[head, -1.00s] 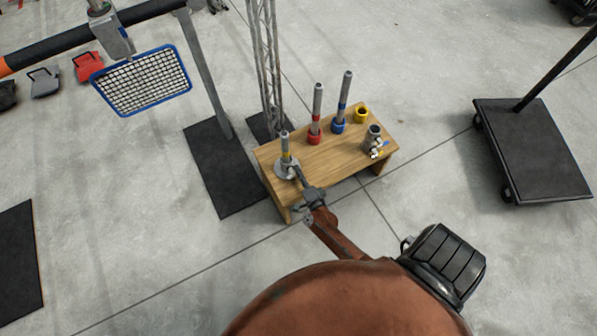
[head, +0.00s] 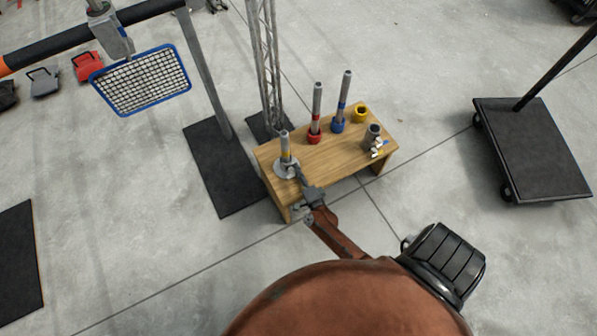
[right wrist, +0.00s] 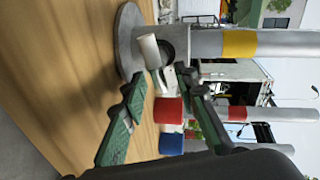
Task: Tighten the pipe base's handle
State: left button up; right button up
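The grey pipe base (head: 286,169) stands at the left end of the wooden table, with a grey, yellow-banded pipe (head: 285,146) upright in it. In the right wrist view, the base (right wrist: 130,42) has a pale handle (right wrist: 149,51) at its side, and the yellow-banded pipe (right wrist: 238,43) extends to the right. My right gripper (right wrist: 160,84) is open, its two green-padded fingers apart, with the handle just beyond and between the fingertips. No clear contact shows. In the head view the right gripper (head: 299,174) is close beside the base. My left gripper is not in view.
The wooden table (head: 335,162) also bears a red-based pipe (head: 315,124), a blue-based pipe (head: 341,112), a yellow ring (head: 361,114) and a grey base (head: 373,136) with small parts. A metal truss (head: 266,70) stands behind. A black cart (head: 530,150) is at right.

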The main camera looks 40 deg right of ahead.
jog(key=v, duration=1.2)
dwell(0.3)
